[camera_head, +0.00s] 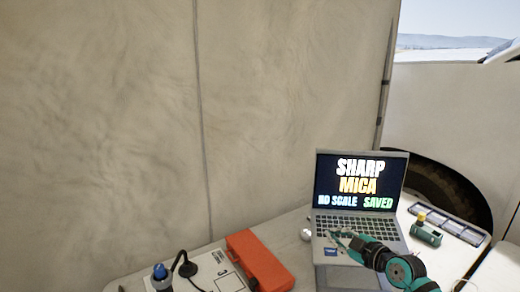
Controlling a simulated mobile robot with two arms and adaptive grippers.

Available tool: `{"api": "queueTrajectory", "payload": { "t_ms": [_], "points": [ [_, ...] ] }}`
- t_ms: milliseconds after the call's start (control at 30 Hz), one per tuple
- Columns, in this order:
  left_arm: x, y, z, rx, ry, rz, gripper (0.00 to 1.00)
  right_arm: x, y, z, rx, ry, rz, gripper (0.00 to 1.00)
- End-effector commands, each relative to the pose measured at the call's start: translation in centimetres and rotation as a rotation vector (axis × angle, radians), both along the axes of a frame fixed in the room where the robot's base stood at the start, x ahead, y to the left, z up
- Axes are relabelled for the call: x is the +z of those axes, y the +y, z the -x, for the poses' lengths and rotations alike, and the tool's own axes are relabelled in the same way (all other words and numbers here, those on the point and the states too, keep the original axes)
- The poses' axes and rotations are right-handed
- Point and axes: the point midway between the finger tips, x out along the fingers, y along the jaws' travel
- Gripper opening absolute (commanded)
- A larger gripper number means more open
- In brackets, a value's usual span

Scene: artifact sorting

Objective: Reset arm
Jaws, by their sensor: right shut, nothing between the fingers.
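My right gripper (334,236) is in the head view at the lower right, over the laptop's (382,228) keyboard area. It is shut and empty. Its green and black arm comes in from the bottom edge and covers part of the laptop's base. I cannot tell whether the fingertips touch the keys. My left gripper is not in view. The laptop stands open, and its screen reads "SHARP MICA", "NO SCALE" and "SAVED".
A orange-red case (260,262) lies left of the laptop. A white device (222,272) with a black bent stalk (182,262) and a blue-topped object (160,277) are further left. A small green item (427,234) and a compartment tray (448,222) lie right of the laptop.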

Motion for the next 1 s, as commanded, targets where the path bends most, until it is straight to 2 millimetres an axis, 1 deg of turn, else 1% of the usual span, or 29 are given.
{"api": "queueTrajectory", "payload": {
  "t_ms": [33, 67, 100, 167, 200, 267, 333, 367, 400, 433, 467, 500, 533, 567, 600, 700, 733, 800, 867, 1000],
  "points": [
    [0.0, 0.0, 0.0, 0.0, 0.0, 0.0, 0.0, 1.2, 2.9, 1.8, 0.036, -0.102, -0.097, 0.0],
    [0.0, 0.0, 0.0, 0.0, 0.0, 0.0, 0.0, 2.3, 3.9, 2.8, 0.038, -0.169, -0.158, 0.0],
    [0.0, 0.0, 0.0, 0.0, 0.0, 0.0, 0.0, 3.8, 4.5, 4.1, 0.015, -0.254, -0.233, 0.0],
    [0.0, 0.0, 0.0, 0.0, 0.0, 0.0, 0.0, 5.5, 4.3, 6.0, -0.063, -0.351, -0.341, 0.0],
    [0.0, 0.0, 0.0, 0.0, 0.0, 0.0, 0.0, 6.2, 3.5, 7.2, -0.139, -0.396, -0.406, 0.0],
    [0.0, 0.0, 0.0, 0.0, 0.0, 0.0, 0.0, 6.2, 1.5, 9.1, -0.284, -0.423, -0.488, 0.0],
    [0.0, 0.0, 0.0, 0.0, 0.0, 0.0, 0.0, 4.7, -1.2, 11.4, -0.478, -0.392, -0.551, 0.0],
    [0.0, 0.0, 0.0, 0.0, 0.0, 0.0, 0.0, 3.5, -2.3, 12.5, -0.565, -0.357, -0.569, 0.0],
    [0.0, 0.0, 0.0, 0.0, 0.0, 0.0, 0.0, 1.6, -3.7, 14.1, -0.677, -0.288, -0.579, 0.0],
    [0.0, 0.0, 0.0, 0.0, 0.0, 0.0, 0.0, 0.0, -4.4, 15.3, -0.75, -0.228, -0.579, 0.0],
    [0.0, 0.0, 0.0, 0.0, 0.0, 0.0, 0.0, -1.5, -5.0, 16.6, -0.815, -0.162, -0.573, 0.0],
    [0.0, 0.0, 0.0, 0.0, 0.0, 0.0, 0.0, -3.6, -5.5, 18.3, -0.886, -0.068, -0.562, 0.0],
    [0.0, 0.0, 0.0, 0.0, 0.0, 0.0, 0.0, -5.2, -5.6, 19.7, -0.931, 0.008, -0.548, 0.0],
    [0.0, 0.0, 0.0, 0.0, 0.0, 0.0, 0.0, -6.7, -5.6, 21.2, -0.968, 0.087, -0.532, 0.0],
    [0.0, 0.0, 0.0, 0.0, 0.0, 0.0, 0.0, -8.6, -5.4, 23.1, -1.004, 0.191, -0.508, 0.0],
    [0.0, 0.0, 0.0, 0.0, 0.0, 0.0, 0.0, -12.1, -4.2, 27.6, -1.039, 0.422, -0.447, 0.0],
    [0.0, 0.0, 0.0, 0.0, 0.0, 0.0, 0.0, -12.9, -3.7, 28.8, -1.04, 0.485, -0.43, 0.0],
    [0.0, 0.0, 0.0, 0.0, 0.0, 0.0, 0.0, -14.3, -2.7, 31.2, -1.029, 0.603, -0.394, 0.0],
    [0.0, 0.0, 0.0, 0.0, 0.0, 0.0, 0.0, -15.1, -1.8, 33.2, -1.012, 0.694, -0.368, 0.0],
    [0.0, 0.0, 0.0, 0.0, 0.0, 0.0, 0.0, -16.3, 0.1, 37.0, -0.955, 0.867, -0.314, 0.0]
  ]
}}
